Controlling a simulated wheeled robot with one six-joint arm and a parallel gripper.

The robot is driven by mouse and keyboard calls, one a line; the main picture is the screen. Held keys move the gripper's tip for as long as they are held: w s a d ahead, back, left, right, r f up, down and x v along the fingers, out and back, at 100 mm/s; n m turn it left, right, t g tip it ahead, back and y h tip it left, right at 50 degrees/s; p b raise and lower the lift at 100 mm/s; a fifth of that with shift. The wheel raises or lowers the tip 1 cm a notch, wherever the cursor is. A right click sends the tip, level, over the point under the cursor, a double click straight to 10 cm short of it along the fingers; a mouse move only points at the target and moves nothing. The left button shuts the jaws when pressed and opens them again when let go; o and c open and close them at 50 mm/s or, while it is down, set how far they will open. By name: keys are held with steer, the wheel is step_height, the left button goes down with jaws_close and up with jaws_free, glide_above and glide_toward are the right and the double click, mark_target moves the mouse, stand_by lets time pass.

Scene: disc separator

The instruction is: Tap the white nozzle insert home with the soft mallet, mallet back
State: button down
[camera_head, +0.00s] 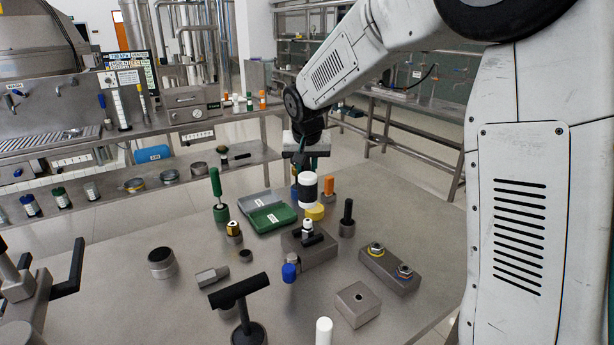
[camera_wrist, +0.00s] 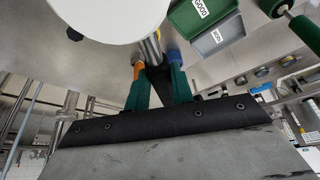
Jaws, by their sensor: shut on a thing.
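My gripper (camera_head: 307,168) is shut on the soft mallet (camera_head: 307,190), which has a black and white head. The mallet hangs with its white face downward. In the wrist view, the large white face of the mallet (camera_wrist: 105,12) fills the upper left, and my green fingers (camera_wrist: 158,78) close around its handle. The white nozzle insert (camera_head: 307,225) stands upright in a black fitting on a grey block (camera_head: 318,256). The mallet head is just above the insert, with a small gap showing between them. How deep the insert sits is hard to tell.
A green and grey tray (camera_head: 268,214) lies behind left. A green-handled tool (camera_head: 216,188) stands left of it. A black T-shaped piece (camera_head: 239,290) stands in front.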

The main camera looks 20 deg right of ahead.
steer(key=shift+r, duration=0.25)
steer(key=shift+f, duration=0.1)
step_height(320, 180, down, 5)
steer(key=shift+r, duration=2.1)
steer(key=shift+r, duration=3.05)
